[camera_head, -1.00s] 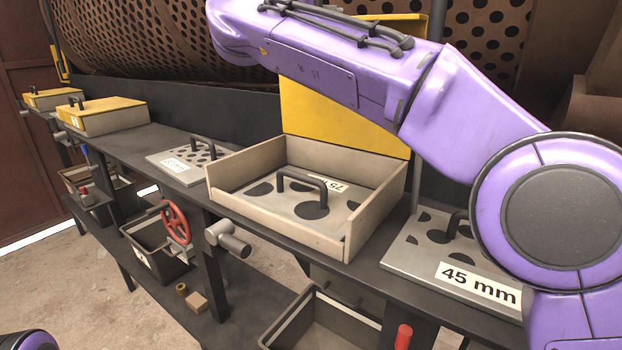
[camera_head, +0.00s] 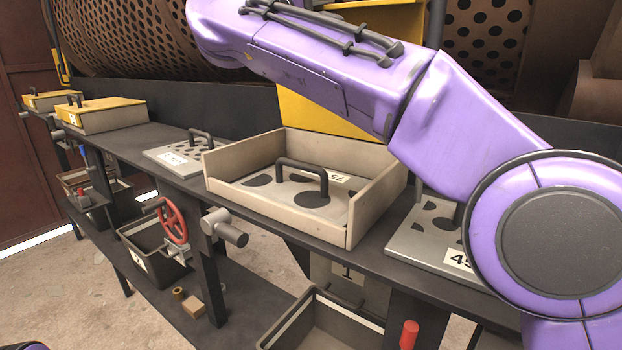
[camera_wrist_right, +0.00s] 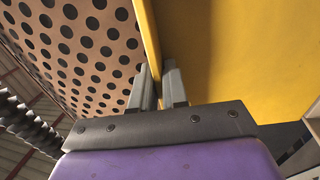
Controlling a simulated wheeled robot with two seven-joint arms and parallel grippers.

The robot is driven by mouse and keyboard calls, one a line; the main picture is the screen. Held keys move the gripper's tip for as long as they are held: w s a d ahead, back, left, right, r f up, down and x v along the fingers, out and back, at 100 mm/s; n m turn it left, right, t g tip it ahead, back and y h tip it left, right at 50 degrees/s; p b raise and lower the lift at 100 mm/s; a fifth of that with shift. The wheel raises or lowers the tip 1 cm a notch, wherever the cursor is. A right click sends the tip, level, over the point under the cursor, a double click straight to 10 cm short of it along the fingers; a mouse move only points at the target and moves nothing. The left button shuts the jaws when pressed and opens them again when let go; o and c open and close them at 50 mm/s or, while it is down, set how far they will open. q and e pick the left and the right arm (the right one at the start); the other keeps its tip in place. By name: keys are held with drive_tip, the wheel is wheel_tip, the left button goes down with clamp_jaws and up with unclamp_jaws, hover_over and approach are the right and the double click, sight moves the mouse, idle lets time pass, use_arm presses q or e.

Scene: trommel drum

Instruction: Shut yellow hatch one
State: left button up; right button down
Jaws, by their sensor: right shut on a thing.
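A yellow hatch lid (camera_head: 318,112) stands raised, steeply tilted, at the back of an open beige box (camera_head: 277,216). My right arm hides much of it in the head view. A perforated plate (camera_head: 270,188) with a dark handle lies in the box. In the right wrist view, my right gripper (camera_wrist_right: 158,80) has its grey fingers on either side of the edge of the yellow lid (camera_wrist_right: 230,60), shut on it. In the head view the right gripper is hidden behind the arm. My left gripper is out of view.
The perforated drum (camera_head: 140,40) is behind the bench. Two shut yellow hatches (camera_head: 105,113) are far left. A plate (camera_head: 185,155) lies left of the box, and another (camera_head: 425,240) lies to its right under my arm. A red handwheel (camera_head: 173,222) and black bins (camera_head: 330,325) are below.

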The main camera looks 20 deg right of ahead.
drive_tip(key=shift+s+a+f, duration=0.1)
drive_tip(key=shift+a+f, duration=0.1)
drive_tip(key=shift+f, duration=0.2)
drive_tip(key=shift+s+a+b, duration=0.1)
drive_tip(key=shift+b, duration=0.25)
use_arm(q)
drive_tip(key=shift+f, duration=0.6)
use_arm(e)
drive_tip(key=shift+r, duration=0.2)
use_arm(q)
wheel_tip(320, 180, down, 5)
drive_tip(key=b, duration=0.5)
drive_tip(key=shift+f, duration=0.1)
use_arm(e)
drive_tip(key=shift+s+a+f+t+h, duration=0.3)
drive_tip(key=shift+s+a+f+h, duration=0.15)
drive_tip(key=shift+a, duration=0.2)
drive_tip(key=shift+s+a+f+t+h, duration=0.3)
drive_tip(key=shift+s+a+h, duration=0.05)
drive_tip(key=shift+s+a, duration=0.25)
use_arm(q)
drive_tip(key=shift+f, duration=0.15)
use_arm(e)
drive_tip(key=shift+f, duration=0.1)
